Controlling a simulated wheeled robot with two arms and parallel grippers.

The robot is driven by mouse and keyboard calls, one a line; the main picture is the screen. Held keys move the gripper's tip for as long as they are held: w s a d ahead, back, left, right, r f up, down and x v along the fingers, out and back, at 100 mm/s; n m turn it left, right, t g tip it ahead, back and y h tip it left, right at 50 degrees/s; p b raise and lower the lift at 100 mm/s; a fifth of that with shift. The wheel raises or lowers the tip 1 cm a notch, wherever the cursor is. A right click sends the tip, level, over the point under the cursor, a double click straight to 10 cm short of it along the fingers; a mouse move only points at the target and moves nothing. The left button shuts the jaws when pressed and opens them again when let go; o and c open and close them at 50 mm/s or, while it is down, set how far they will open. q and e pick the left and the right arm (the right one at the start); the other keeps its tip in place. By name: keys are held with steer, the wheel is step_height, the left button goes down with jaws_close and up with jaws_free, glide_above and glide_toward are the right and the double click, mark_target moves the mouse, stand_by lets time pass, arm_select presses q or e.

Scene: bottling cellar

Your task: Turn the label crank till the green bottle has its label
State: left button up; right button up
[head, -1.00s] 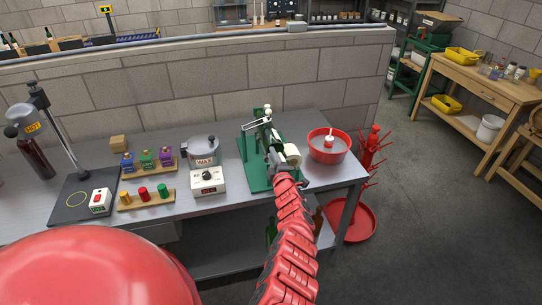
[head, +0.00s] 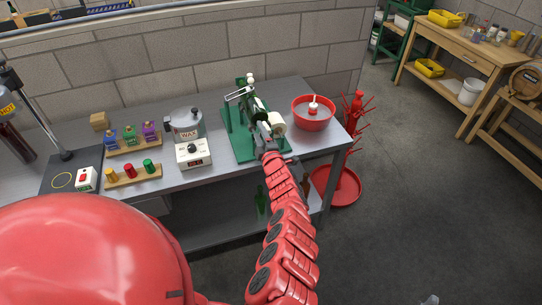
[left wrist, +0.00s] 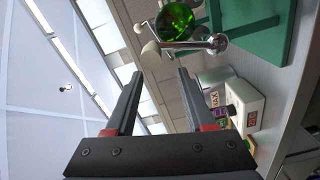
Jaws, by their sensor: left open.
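The labelling machine stands on a green base (head: 240,146) on the metal bench. A cream roll (head: 277,123) sits at its near right side. My left gripper (head: 267,147) is at the machine's near edge and partly hides it. In the left wrist view, my left gripper (left wrist: 158,77) is open and empty. The crank's pale knob (left wrist: 151,54) is just beyond and between its fingertips, with the metal crank arm (left wrist: 195,44) running right. The green bottle (left wrist: 177,20) lies behind the crank, seen end-on. I cannot tell whether it bears a label. My right gripper is not in view.
Left of the machine are a wax pot (head: 186,124), its control box (head: 193,154) and racks of coloured pieces. A red bowl (head: 313,116) stands right of the machine. A red spiked bottle stand (head: 357,112) is on the floor beyond the bench's right end.

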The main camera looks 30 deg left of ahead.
arm_select(q)
steer(key=p+v, duration=0.5)
steer(key=v, duration=0.7)
steer(key=shift+s+d, duration=0.15)
steer(key=shift+s, duration=0.05)
